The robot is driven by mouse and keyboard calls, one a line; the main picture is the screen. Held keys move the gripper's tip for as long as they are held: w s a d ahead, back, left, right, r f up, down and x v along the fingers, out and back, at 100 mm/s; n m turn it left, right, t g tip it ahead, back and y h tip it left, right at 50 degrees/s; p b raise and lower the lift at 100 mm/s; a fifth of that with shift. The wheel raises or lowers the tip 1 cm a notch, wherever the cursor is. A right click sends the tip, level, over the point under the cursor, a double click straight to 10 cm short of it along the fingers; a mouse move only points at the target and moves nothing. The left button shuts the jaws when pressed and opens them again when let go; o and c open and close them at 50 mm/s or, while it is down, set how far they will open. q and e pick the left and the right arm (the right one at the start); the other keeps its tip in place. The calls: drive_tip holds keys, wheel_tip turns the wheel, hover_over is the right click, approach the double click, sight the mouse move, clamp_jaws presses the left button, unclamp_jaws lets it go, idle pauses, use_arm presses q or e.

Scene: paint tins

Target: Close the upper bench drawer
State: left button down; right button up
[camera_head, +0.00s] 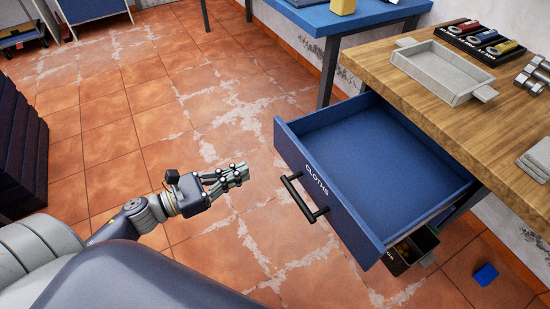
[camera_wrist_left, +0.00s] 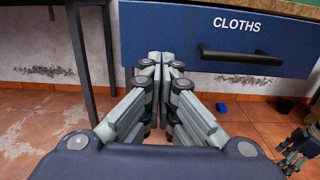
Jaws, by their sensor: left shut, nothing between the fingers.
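The upper bench drawer (camera_head: 345,182) is blue, labelled CLOTHS, and stands pulled far out from under the wooden bench. Its inside looks empty. Its black bar handle (camera_head: 304,198) is on the front panel. My left gripper (camera_head: 243,172) is shut and empty, in front of the drawer and to the left of the handle, apart from it in the head view. In the left wrist view the shut fingertips (camera_wrist_left: 167,58) overlap the left part of the drawer front (camera_wrist_left: 205,30); the handle (camera_wrist_left: 243,55) is to their right. Contact with the panel cannot be told.
The wooden bench top (camera_head: 420,80) holds a grey tray (camera_head: 442,72), a black rack (camera_head: 482,42) and a metal dumbbell-like part (camera_head: 535,75). A lower open box (camera_head: 412,250) sits below the drawer. A blue block (camera_head: 486,274) lies on the floor. Floor left of the drawer is clear.

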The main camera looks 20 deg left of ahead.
sight(286, 153)
use_arm(q)
drive_tip(key=x, duration=0.9)
drive_tip(key=shift+w+d, duration=0.4)
drive_tip(key=shift+w, duration=0.15)
use_arm(e)
drive_tip(key=shift+s+d+f, duration=0.1)
drive_tip(key=shift+s+f, duration=0.3)
drive_tip(key=shift+f, duration=0.4)
